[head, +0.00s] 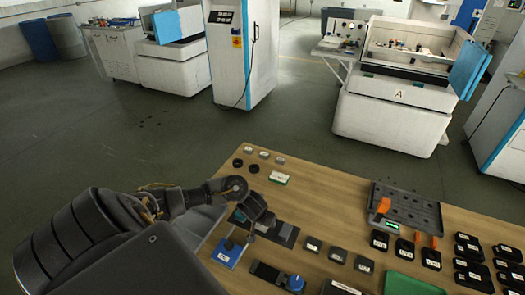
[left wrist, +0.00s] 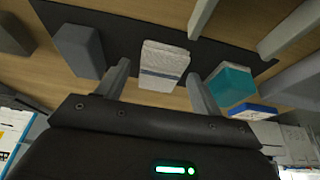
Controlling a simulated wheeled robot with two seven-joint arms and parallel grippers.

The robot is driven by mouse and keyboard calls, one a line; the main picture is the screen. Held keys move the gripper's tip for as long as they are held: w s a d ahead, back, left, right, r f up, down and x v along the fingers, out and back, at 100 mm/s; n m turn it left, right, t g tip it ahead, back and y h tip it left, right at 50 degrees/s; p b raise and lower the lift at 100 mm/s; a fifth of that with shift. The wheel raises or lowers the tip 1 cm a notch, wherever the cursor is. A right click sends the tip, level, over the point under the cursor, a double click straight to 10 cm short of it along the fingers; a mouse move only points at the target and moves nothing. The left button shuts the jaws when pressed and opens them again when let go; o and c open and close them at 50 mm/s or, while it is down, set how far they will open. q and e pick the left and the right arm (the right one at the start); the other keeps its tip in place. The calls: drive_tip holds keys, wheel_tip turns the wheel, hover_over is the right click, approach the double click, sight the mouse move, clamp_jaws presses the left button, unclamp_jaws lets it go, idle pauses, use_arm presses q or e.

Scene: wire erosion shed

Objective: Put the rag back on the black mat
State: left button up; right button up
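The rag (left wrist: 165,62) is a folded white cloth with blue stripes. In the left wrist view it lies at the edge of the black mat (left wrist: 120,22), between a grey block and a teal block. Part of it seems to reach past that edge. In the head view I cannot make it out behind my gripper; the mat (head: 288,243) shows there. My left gripper (head: 262,227) is above the mat. Its fingers (left wrist: 160,88) are spread, one to each side of the rag, with gaps visible. My right gripper is not in view.
The grey block (left wrist: 78,50) and teal block (left wrist: 232,82) flank the rag closely. A dark rack (head: 405,212) and several labelled black boxes stand to the right.

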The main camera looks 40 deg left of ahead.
use_arm(q)
drive_tip(key=p+v, duration=0.7)
drive_tip(key=v, duration=0.5)
drive_tip(key=shift+r, duration=0.2)
drive_tip(key=shift+d, duration=0.15)
